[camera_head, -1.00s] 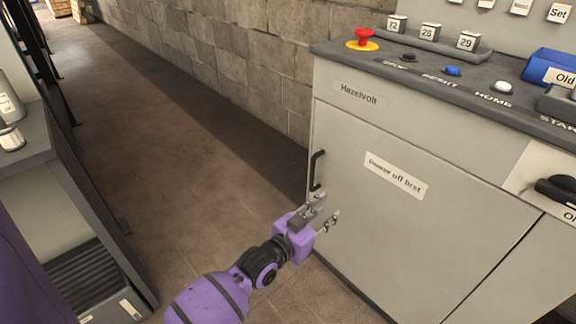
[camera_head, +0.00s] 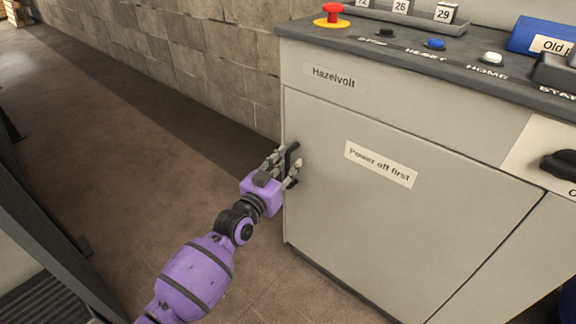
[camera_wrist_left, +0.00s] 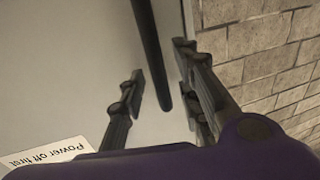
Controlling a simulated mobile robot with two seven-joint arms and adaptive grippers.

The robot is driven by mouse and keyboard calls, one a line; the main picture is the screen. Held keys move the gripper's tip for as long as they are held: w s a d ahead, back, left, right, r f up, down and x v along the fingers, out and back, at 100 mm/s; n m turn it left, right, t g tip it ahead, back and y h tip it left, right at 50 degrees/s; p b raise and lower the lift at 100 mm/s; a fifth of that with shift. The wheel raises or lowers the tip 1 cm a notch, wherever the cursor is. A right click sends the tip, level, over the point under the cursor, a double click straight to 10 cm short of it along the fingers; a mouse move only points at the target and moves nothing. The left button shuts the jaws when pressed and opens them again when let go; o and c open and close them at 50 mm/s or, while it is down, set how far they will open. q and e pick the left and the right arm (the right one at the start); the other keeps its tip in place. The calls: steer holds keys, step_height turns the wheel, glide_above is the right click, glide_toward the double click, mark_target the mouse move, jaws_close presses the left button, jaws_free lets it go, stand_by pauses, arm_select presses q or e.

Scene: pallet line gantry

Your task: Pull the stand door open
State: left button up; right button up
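The stand door (camera_head: 380,215) is a light grey panel on the front of the stand, shut, with a "Power off first" label (camera_head: 381,164). Its black upright bar handle (camera_head: 294,158) is at the door's left edge, partly covered by my left gripper. My left gripper (camera_head: 281,167) is at the handle with its fingers apart. In the left wrist view the handle (camera_wrist_left: 151,50) runs down between the two open fingers (camera_wrist_left: 160,100), and I see a gap on each side of it. My right gripper is not in view.
The stand's top (camera_head: 420,60) carries a red mushroom button (camera_head: 333,13), several smaller buttons and a blue box (camera_head: 541,38). A block wall (camera_head: 190,50) runs behind on the left. Brown floor (camera_head: 110,150) is clear left of the stand. A dark-edged unit (camera_head: 50,240) stands at the lower left.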

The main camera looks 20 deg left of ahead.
arm_select(q)
steer(key=shift+w, duration=0.25)
steer(key=shift+c, duration=0.2)
jaws_close()
